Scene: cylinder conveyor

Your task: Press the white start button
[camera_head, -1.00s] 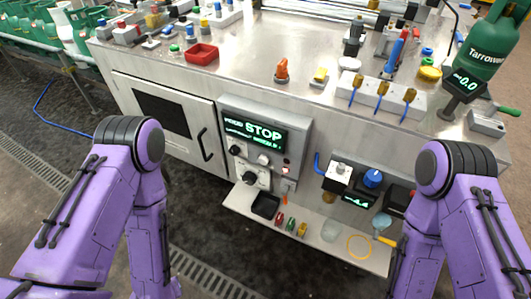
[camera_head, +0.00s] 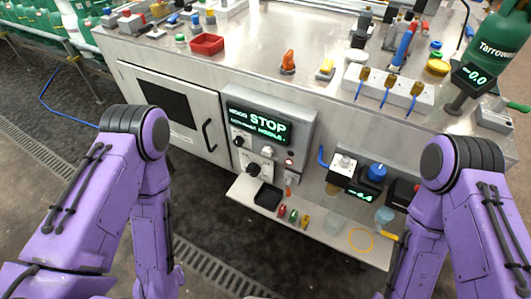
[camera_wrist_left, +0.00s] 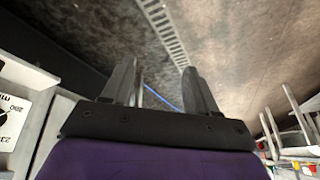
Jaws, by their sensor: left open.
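The control panel (camera_head: 227,103) is on the front of the steel cabinet, with a lit green display (camera_head: 257,124) reading STOP. Below the display is a small white button (camera_head: 267,151), between a black knob (camera_head: 238,141) and a small red-lit button (camera_head: 289,163). A larger dial with a black knob (camera_head: 253,169) is lower on the panel. My left gripper (camera_wrist_left: 160,92) is open, with nothing between its fingers in the left wrist view. Part of a dial plate (camera_wrist_left: 12,122) shows at that view's left edge, apart from the fingers. Neither gripper is visible in the head view.
A shelf (camera_head: 243,190) juts out below the panel, holding a black tray (camera_head: 267,196) and small colored items. The worktop above carries a red tray (camera_head: 207,44), an orange item (camera_head: 287,62) and other equipment. A green gas cylinder (camera_head: 497,50) stands at right. Floor in front is open.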

